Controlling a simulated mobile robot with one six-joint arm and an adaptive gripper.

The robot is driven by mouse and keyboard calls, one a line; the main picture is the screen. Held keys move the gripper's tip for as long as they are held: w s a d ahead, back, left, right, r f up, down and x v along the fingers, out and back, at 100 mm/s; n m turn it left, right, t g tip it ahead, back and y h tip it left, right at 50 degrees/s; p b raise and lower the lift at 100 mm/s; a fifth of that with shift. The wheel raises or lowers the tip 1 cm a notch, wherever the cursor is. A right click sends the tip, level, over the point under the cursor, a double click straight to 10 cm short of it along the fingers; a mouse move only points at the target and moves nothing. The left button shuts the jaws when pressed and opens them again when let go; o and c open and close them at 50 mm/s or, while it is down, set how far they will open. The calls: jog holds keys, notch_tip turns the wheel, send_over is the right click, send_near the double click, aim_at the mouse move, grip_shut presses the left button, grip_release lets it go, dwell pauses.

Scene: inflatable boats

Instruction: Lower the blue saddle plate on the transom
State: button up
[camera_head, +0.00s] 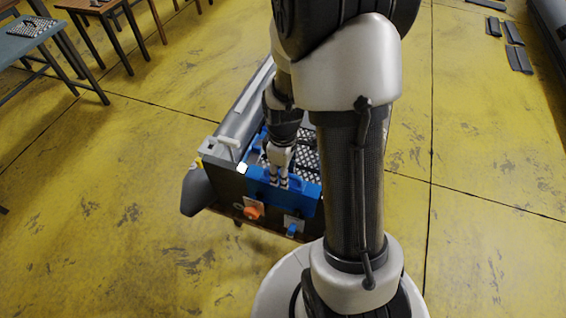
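The blue saddle plate (266,194) sits at the top of the transom (229,182), at the near end of a grey inflatable boat (243,115). It covers the right part of the transom's upper edge. Whether it rests fully down on the edge or hovers slightly cannot be told. My gripper (280,183) points down from above, and its fingertips meet the blue plate near its middle. The fingers look close together, but whether they grip the plate is too small to tell. My own arm hides the right side of the boat and the plate's right end.
An orange fitting (252,212) and a blue fitting (292,230) are on the transom's near face. A white handle-like piece (228,142) lies at the boat's left corner. Tables (30,29) stand at the upper left. Dark pads (518,59) lie far right. The yellow floor is otherwise clear.

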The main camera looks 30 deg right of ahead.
notch_tip(320, 180, up, 12)
jog(key=f, duration=0.1)
jog(key=s+a+r+m+t, duration=0.4)
jog(key=s+a+r+m, duration=0.3)
jog(key=s+a+r, duration=0.3)
jog(key=s+r, duration=0.3)
jog(key=shift+s+a+m+t, duration=0.3)
jog(key=shift+a, duration=0.05)
jog(key=shift+o, duration=0.2)
jog(key=shift+r, duration=0.1)
dwell(1.6)
